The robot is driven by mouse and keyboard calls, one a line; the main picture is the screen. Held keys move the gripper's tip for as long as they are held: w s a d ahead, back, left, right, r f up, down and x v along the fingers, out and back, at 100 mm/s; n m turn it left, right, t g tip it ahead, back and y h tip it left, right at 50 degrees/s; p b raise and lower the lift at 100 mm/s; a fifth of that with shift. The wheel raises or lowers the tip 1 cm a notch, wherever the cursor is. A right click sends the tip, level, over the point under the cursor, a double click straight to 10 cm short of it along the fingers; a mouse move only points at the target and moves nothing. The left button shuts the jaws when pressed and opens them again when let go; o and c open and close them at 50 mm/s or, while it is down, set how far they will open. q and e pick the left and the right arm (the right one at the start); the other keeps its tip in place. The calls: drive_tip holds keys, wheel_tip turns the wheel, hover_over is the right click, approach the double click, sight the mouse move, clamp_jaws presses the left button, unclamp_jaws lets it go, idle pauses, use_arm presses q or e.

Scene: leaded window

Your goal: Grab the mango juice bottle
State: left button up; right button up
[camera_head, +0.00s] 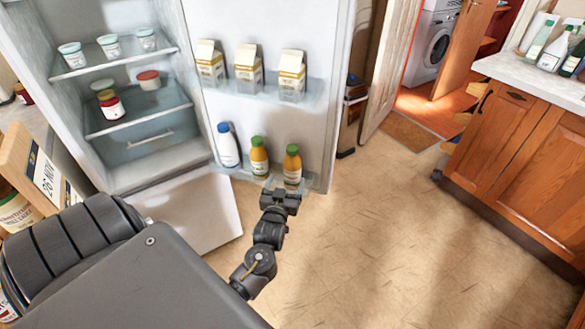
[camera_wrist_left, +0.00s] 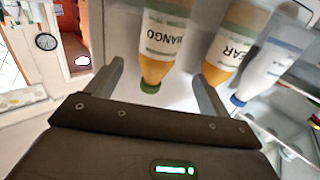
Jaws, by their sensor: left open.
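The mango juice bottle (camera_head: 292,165), orange with a green cap, stands upright at the right end of the lower shelf of the open fridge door. In the left wrist view the picture is upside down, and the bottle (camera_wrist_left: 158,60) shows its MANGO label. My left gripper (camera_head: 281,190) is open, just in front of and below the bottle in the head view. In the wrist view the bottle's capped end appears between the two spread fingers (camera_wrist_left: 158,74), nearer the left one. I cannot tell how deep it sits between them. My right gripper is not in view.
A pear juice bottle (camera_head: 259,156) stands close beside the mango bottle, with a white blue-capped bottle (camera_head: 228,146) beyond it. Several cartons (camera_head: 248,68) fill the upper door shelf (camera_head: 270,92). The floor (camera_head: 400,220) to the right is clear.

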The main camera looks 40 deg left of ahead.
sight(292, 164)
use_arm(q)
drive_tip(key=p+x, duration=0.1)
drive_tip(key=x, duration=0.8)
drive_tip(key=shift+d, duration=0.15)
drive_tip(key=c, duration=1.3)
drive_tip(key=shift+r, duration=0.1)
